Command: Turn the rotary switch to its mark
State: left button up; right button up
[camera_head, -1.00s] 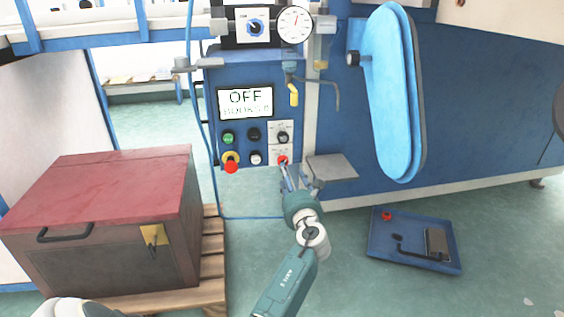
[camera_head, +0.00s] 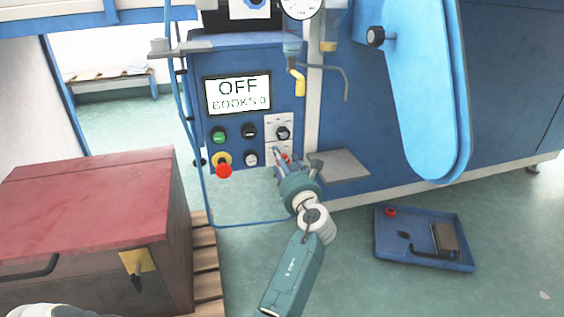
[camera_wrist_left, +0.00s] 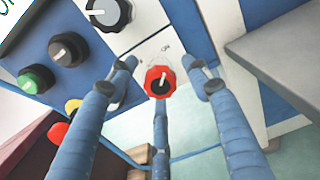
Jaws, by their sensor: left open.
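A red rotary switch (camera_head: 286,157) with a dark centre sits on a white plate, low on the blue machine's control panel; fingers partly cover it in the head view. In the left wrist view the red switch (camera_wrist_left: 160,82) shows clearly, with small faint marks on the plate above it. My left gripper (camera_wrist_left: 162,74) is open, its three blue fingers spread around the switch, with visible gaps at both sides. I cannot tell whether the lower finger touches it. In the head view my left gripper (camera_head: 295,165) is at the panel's lower right. My right gripper is not in view.
Above the red switch is a black rotary knob (camera_head: 283,132). Left of it are a green button (camera_head: 219,136), black and white buttons and a red emergency stop (camera_head: 224,170). A grey shelf (camera_head: 342,164) juts out on the right. A red-topped chest (camera_head: 85,195) stands left.

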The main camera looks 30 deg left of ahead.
pick_arm(q)
jog(key=c, duration=1.2)
jog(key=shift+o, duration=0.2)
